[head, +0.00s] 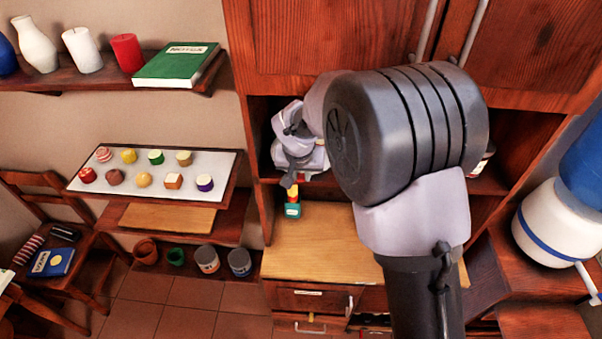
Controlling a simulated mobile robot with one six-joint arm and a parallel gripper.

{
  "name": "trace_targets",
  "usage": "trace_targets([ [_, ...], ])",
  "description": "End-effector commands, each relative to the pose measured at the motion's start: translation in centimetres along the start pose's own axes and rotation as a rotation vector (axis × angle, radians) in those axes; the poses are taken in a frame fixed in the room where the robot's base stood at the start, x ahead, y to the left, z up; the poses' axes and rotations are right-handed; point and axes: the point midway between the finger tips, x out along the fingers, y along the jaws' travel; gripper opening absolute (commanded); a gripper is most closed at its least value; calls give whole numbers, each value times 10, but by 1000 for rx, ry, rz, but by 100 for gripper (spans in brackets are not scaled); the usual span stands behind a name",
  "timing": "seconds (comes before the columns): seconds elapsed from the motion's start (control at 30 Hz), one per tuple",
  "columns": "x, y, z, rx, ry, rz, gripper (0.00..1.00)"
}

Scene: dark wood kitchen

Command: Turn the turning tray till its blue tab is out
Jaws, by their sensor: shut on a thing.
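The turning tray and its blue tab cannot be made out; my arm hides most of the open cabinet niche (482,190). My gripper (290,183) points down at the left side of this niche, small and partly hidden behind my own wrist. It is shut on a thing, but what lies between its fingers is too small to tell. A small teal bottle (293,211) with a red and yellow top is directly below the fingertips, over the light wooden counter. I cannot tell whether they touch.
Cabinet doors (315,40) hang above the niche. At left are a wall shelf with a green book (176,64), a white board (215,165) with several small foods, and a chair (60,225). A white and blue container (553,222) stands at right. The counter (315,245) is mostly clear.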

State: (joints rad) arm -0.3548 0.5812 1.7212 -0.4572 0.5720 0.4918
Motion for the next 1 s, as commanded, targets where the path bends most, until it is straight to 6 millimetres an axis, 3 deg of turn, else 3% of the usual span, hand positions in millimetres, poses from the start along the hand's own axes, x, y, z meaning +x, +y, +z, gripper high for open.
trace_targets([
  [0.67,1,-1,0,5,1,2,0],
  [0.83,10,-21,0,133,4,52,0],
  [1.0,6,-46,-8,334,2,138,0],
])
